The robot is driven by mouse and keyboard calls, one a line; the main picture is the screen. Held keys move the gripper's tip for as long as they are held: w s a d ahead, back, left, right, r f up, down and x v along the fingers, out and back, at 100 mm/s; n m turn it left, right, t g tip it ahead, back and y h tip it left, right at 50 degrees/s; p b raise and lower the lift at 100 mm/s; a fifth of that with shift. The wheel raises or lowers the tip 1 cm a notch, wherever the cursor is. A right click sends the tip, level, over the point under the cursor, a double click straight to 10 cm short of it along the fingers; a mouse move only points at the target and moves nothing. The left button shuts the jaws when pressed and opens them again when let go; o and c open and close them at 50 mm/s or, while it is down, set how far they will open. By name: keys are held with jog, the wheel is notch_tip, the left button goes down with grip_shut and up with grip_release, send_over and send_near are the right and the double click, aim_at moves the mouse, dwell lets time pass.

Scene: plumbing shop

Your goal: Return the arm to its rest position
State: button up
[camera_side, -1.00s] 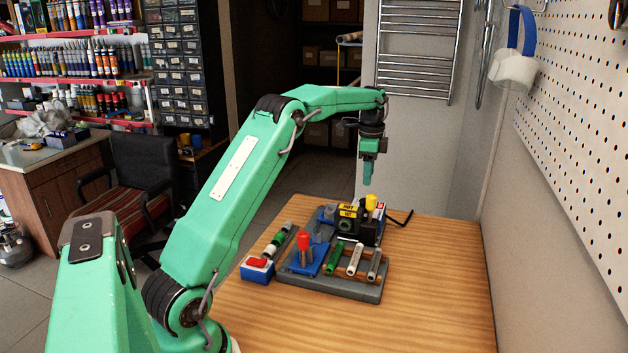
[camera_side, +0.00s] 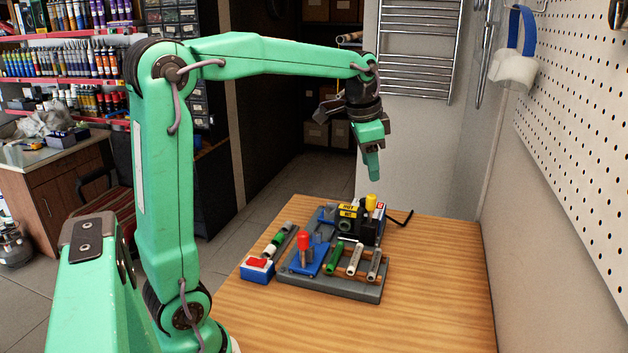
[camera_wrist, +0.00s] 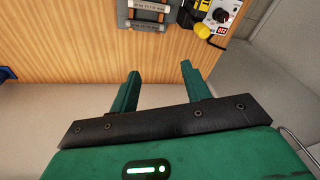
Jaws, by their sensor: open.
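My gripper (camera_side: 372,165) hangs in the air above the far part of the wooden table, pointing down and tilted a little. In the wrist view my gripper (camera_wrist: 158,80) shows two green fingers apart with nothing between them. Below it on the table is a grey board (camera_side: 330,286) bearing a red-capped part on a blue base (camera_side: 308,262), several short tubes and a black unit with a yellow label (camera_side: 348,211). My gripper is clear of all of these.
The wooden table (camera_side: 440,300) is bare at its front and right. A small blue box with a red top (camera_side: 257,269) stands left of the board. A pegboard wall (camera_side: 580,150) rises at the right, and a towel rail (camera_side: 418,50) hangs behind.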

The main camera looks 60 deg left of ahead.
jog(key=s+d+f+n+t, duration=0.1)
jog(key=s+d, duration=0.2)
jog(key=s, duration=0.3)
jog(key=s+d+f+n+t, duration=0.1)
jog(key=s+d+f+n, duration=0.1)
jog(key=s, duration=0.5)
jog(key=s+d+f+n, duration=0.1)
jog(key=s+d+f, duration=0.1)
jog(key=s+d, duration=0.3)
jog(key=shift+s+f+t+h, duration=0.3)
jog(key=shift+s+t, duration=0.1)
jog(key=shift+s, duration=0.3)
